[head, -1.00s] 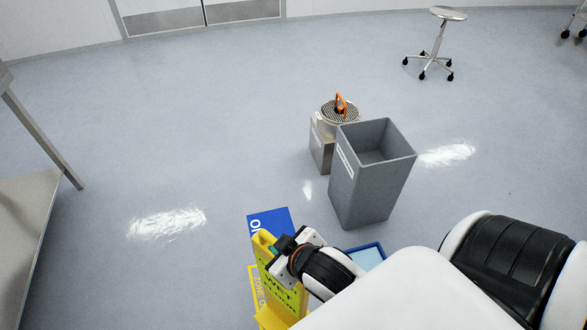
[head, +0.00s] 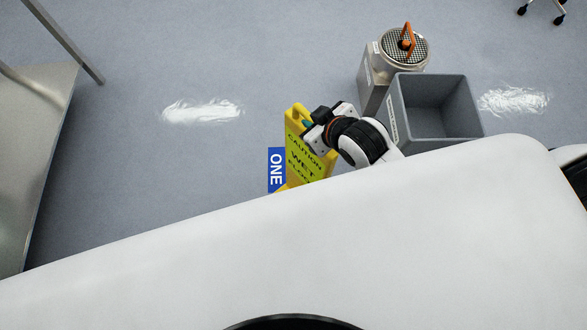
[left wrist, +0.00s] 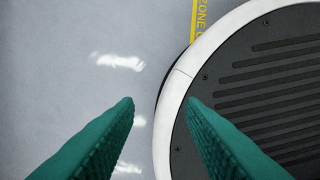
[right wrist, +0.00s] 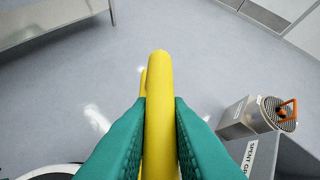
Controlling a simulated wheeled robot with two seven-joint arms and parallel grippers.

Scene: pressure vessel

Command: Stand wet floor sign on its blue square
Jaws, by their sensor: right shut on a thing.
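The yellow wet floor sign (head: 306,158) stands upright in the head view, its lower part hidden by my own white body. My right gripper (head: 312,122) is shut on its top edge. In the right wrist view the sign's yellow top (right wrist: 158,110) sits between the two green fingers of my right gripper (right wrist: 158,120). A blue square (head: 276,170) with white lettering lies on the floor beside and behind the sign, partly covered. I cannot tell whether the sign touches the floor. My left gripper (left wrist: 160,105) is open and empty, its green fingers apart over the floor and my base.
A grey bin (head: 435,110) stands right of the sign, with a metal canister (head: 404,50) with an orange handle behind it. A metal table (head: 35,150) is at the left. Shiny wet-looking patches (head: 203,111) lie on the floor. Yellow floor marking (left wrist: 198,20) shows in the left wrist view.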

